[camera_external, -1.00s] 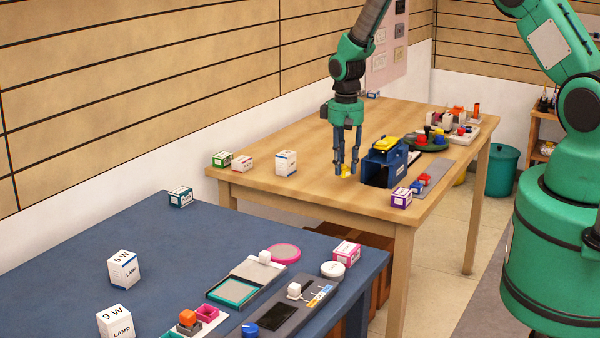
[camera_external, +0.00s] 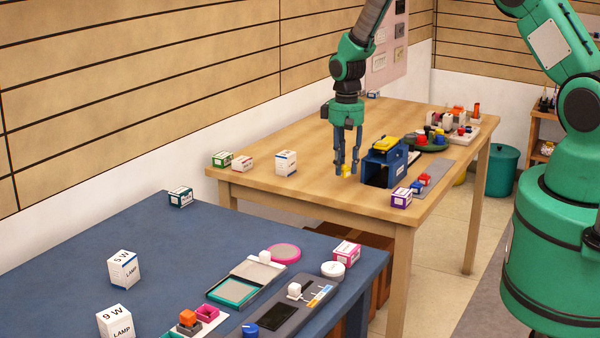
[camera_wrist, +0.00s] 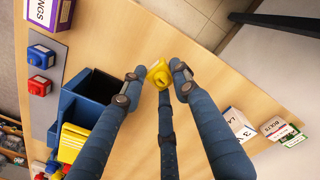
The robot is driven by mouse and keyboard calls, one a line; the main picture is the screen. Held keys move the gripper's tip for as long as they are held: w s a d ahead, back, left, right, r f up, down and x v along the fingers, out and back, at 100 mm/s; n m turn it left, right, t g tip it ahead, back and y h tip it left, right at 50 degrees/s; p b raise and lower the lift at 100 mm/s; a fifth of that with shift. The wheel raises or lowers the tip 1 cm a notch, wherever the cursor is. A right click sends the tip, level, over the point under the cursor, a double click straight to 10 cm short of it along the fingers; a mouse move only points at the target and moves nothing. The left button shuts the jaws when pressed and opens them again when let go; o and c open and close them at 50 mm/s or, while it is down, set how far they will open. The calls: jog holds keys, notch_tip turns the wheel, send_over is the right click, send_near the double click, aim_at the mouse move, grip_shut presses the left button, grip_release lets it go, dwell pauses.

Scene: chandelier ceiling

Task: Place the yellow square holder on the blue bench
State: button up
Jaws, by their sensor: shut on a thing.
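The yellow square holder (camera_wrist: 159,74) is small and has a round hole in its middle. My gripper (camera_wrist: 156,85) has its blue fingers closed around it in the wrist view. In the external view my gripper (camera_external: 347,170) points down at the wooden table, with only a bit of the yellow holder (camera_external: 346,170) showing between the fingertips. I cannot tell whether the holder touches the tabletop. The blue bench (camera_external: 150,235) is the blue-topped table in the left foreground, apart from the wooden table.
A dark blue open bin (camera_external: 376,172) with yellow pieces on top stands just right of my gripper. Small boxes stand at the wooden table's (camera_external: 300,150) left end. The bench holds lamp boxes (camera_external: 124,269), a teal-framed tray (camera_external: 236,291) and a dark panel (camera_external: 278,318); its back left is mostly clear.

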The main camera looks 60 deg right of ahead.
jog(key=shift+a, duration=0.1)
jog(key=a+n, duration=0.2)
jog(key=a, duration=1)
jog(key=w+a+n+p, duration=0.1)
jog(key=a+n, duration=0.2)
jog(key=a, duration=0.9)
jog(key=a+n, duration=0.3)
jog(key=a, duration=0.9)
jog(key=shift+w+a+r+p, duration=0.1)
jog(key=shift+w+a+p, duration=0.05)
jog(key=shift+a+p, duration=0.25)
jog(key=w, duration=0.5)
jog(key=w+a+f, duration=0.1)
jog(key=w, duration=0.4)
jog(key=w+a, duration=0.1)
jog(key=w, duration=0.5)
jog(key=shift+a+f, duration=0.15)
jog(key=shift+f, duration=0.1)
jog(key=shift+s, duration=0.1)
jog(key=shift+f, duration=0.1)
jog(key=shift+f, duration=1.65)
